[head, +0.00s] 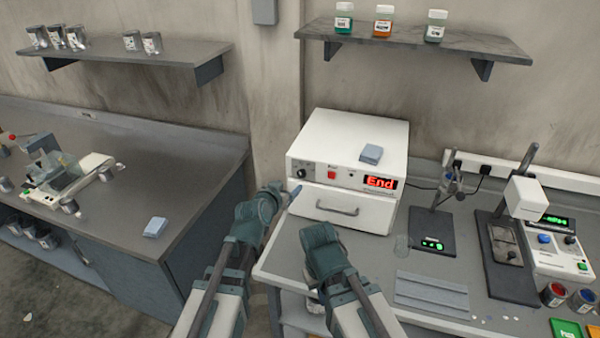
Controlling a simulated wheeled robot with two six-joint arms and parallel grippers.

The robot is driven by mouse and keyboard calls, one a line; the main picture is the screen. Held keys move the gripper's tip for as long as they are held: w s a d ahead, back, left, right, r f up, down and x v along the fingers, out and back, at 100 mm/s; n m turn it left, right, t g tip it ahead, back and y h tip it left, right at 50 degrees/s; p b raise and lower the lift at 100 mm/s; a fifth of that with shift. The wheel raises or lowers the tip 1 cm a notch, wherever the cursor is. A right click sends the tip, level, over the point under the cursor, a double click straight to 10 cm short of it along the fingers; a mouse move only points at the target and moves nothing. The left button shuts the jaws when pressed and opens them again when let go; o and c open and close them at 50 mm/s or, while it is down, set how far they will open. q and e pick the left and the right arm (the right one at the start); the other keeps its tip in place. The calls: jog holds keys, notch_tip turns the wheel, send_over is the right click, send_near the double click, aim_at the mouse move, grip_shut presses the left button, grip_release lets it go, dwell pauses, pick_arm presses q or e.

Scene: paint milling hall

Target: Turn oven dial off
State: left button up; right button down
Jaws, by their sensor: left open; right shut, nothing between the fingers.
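The oven (345,140) is a white box with a front panel and a drawer-like door with a handle. Its small dark dial (301,173) is at the left of the panel; its exact setting is too small to read. A red display (380,183) at the right reads "End". My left gripper (294,192) is open and empty just below and left of the dial, close to the oven's front left edge; I cannot tell whether it touches. My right gripper (320,236) is lower, in front of the oven over the bench edge, shut and empty, its fingertips mostly hidden.
A red switch (331,174) is on the panel right of the dial. A grey-blue folded cloth (371,153) lies on the oven. A scale (432,231), a stand device (505,255) and jars fill the bench's right. A dark bench (190,160) stands left, across a gap.

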aim_at(301, 174)
pick_arm(q)
jog(key=b+x, duration=0.5)
jog(key=x, duration=0.9)
jog(key=shift+w+a+r, duration=0.1)
jog(key=shift+r, duration=0.05)
grip_shut()
